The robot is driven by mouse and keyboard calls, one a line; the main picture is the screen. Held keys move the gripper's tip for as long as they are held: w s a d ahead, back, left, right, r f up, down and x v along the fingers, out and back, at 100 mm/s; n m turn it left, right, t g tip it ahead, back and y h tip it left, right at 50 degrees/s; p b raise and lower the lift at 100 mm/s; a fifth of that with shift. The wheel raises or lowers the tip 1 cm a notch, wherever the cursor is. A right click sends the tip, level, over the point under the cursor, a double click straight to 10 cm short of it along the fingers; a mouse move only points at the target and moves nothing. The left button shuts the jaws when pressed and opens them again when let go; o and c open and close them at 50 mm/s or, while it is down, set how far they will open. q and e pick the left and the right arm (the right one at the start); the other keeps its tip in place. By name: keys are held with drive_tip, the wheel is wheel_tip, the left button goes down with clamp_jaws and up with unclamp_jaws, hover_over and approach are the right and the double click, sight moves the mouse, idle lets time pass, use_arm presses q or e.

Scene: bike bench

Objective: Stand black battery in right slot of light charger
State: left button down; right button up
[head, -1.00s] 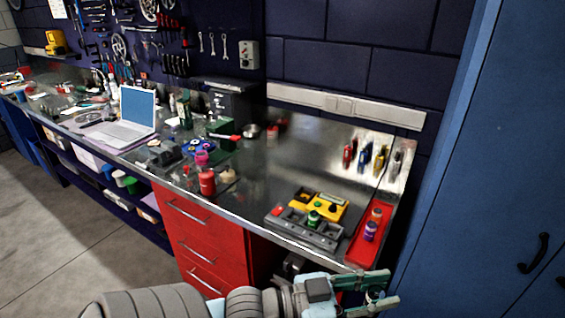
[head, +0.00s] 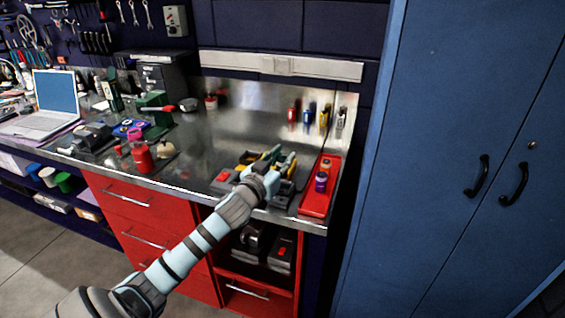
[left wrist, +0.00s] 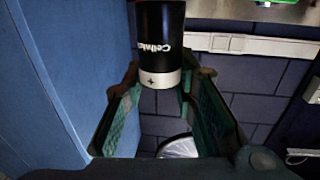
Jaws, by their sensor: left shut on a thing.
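My left gripper (head: 277,160) is over the front right of the bench, in front of the chargers. In the left wrist view its green-padded fingers (left wrist: 160,85) are closed around the black battery (left wrist: 160,35), which has white lettering and a pale band with a plus mark. The lettering is upside down in that view. The battery cannot be made out in the head view. My right gripper is out of view.
A red tray (head: 314,204) with a purple battery (head: 321,181) stands right of the chargers. Bare metal bench lies behind. A blue cabinet (head: 430,150) stands at the right.

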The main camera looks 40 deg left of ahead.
use_arm(q)
wheel_tip(320, 180, down, 5)
drive_tip(key=b, duration=0.4)
drive_tip(key=shift+f, duration=0.15)
drive_tip(key=shift+s+r, duration=0.1)
drive_tip(key=shift+r, duration=0.1)
idle(0.7)
drive_tip(key=shift+f, duration=0.55)
drive_tip(key=c, duration=1.6)
unclamp_jaws()
drive_tip(key=shift+c, duration=0.2)
drive_tip(key=shift+o, duration=0.3)
